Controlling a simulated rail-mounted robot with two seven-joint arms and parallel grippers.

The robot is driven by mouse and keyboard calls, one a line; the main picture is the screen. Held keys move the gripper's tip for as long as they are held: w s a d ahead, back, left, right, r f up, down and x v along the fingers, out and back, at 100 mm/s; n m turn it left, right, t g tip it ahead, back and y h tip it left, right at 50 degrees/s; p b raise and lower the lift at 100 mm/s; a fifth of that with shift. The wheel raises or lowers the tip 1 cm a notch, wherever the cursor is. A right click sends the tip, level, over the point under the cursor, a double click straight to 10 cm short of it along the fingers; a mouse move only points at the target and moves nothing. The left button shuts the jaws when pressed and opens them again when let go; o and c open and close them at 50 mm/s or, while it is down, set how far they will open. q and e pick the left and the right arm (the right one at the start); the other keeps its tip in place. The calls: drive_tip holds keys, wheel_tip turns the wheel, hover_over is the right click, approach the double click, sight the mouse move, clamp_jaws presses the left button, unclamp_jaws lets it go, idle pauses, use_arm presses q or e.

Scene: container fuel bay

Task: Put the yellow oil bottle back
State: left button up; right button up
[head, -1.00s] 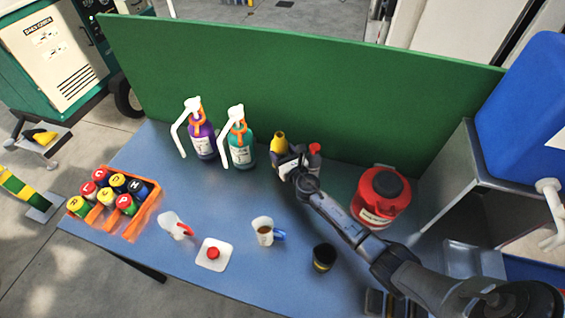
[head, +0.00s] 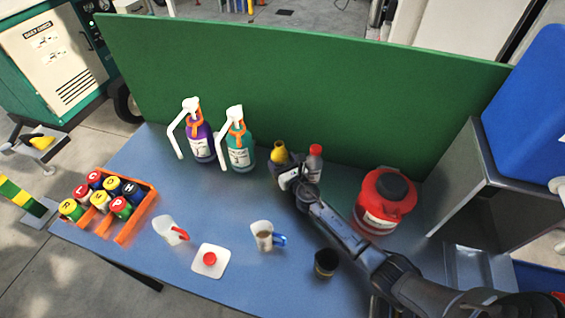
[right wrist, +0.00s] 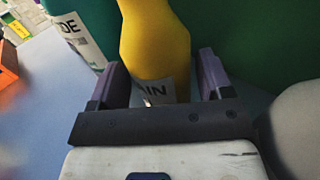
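The yellow oil bottle (head: 279,153) is upright near the back of the table, in front of the green panel. In the right wrist view the bottle (right wrist: 155,50) fills the space between the two fingers, with part of a white label showing. My right gripper (head: 287,176) is around it and looks shut on it, though a thin gap seems to show beside the right finger. It also shows in the right wrist view (right wrist: 163,82). The bottle's base is hidden by the gripper, so I cannot tell if it touches the table. My left gripper is not in view.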

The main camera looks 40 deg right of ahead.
drive_tip(key=shift+r+p, duration=0.35)
drive_tip(key=p+v, duration=0.1)
drive_tip(key=v, duration=0.6)
drive_tip(key=shift+s+f, duration=0.15)
drive_tip(key=shift+s, duration=0.15)
